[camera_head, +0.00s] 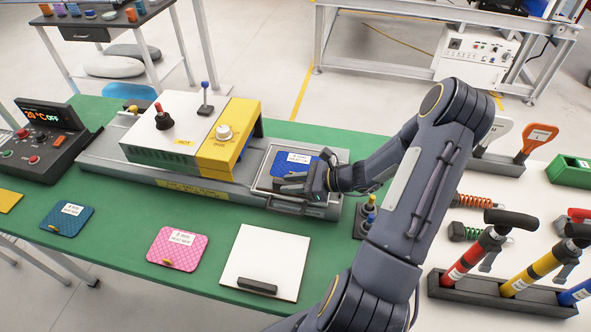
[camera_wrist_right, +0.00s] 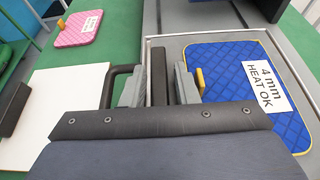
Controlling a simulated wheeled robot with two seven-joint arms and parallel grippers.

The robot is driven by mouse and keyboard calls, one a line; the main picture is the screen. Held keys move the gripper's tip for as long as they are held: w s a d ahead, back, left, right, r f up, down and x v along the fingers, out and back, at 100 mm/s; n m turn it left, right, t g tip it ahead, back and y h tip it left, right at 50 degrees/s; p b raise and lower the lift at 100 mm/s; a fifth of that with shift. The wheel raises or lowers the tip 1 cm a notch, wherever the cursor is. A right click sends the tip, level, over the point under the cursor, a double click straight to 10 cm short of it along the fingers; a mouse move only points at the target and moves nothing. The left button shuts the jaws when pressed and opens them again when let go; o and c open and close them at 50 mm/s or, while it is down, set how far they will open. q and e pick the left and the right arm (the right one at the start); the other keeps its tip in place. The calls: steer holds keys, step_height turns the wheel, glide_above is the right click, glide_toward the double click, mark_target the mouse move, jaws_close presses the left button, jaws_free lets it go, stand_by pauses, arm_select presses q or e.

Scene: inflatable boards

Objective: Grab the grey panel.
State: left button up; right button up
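A grey flat panel or tray (camera_head: 262,166) sits at the right end of the grey machine base, with a blue quilted board (camera_head: 294,160) labelled "4 mm HEAT OK" lying on it. Its grey rim (camera_wrist_right: 151,42) and the blue board (camera_wrist_right: 232,85) also show in the right wrist view. My right gripper (camera_head: 282,184) is low over the panel's near edge, pointing left. In the wrist view its two grey finger pads (camera_wrist_right: 158,86) stand apart, one on each side of a dark bar (camera_wrist_right: 158,70); firm contact is not visible. My left gripper is out of view.
A white and yellow press (camera_head: 180,130) with levers stands left of the panel. A white board (camera_head: 265,255) with a dark handle, a pink board (camera_head: 177,248) and a dark blue board (camera_head: 67,219) lie on the green table. Tools fill the right-hand table.

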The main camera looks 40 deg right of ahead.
steer(key=shift+w+a+f, duration=0.1)
steer(key=shift+w+a, duration=0.15)
steer(key=shift+c, duration=0.5)
jaws_close()
